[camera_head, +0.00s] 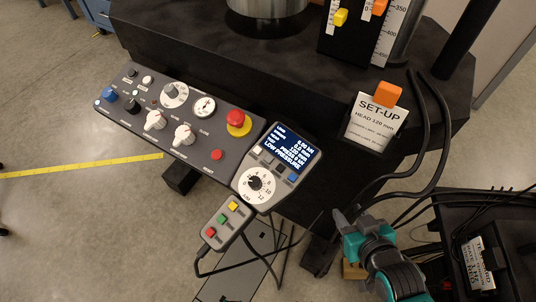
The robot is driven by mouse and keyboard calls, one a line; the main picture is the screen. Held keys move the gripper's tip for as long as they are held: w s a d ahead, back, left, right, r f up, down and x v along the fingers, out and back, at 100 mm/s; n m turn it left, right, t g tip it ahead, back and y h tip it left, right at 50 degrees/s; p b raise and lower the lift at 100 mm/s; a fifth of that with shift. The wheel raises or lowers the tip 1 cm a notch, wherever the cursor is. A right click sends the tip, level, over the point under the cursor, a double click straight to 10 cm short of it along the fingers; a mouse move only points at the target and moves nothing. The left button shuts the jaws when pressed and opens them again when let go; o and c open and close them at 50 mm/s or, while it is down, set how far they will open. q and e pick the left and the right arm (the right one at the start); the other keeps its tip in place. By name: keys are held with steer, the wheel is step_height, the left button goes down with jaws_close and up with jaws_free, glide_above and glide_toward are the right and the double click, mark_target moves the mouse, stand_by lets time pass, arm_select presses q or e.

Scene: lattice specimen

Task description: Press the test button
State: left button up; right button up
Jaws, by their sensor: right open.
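A dark control panel (190,118) carries several knobs and buttons, among them a red mushroom button on a yellow base (238,120) and a small red button (217,154). A grey display unit (243,187) beside it has a lit screen (285,148), small keys and a round dial. A small grey pendant (225,226) below has yellow, green and red buttons. The labels are too small to tell which is the test button. My right gripper (346,216) is open and apart from the controls, right of the pendant. My left gripper is out of view.
A set-up card (374,122) with an orange clip hangs on the machine's front edge. Black cables (436,150) loop down at the right, near my right arm. A dark cart (505,215) stands at lower right. Yellow tape (95,166) marks the open floor at left.

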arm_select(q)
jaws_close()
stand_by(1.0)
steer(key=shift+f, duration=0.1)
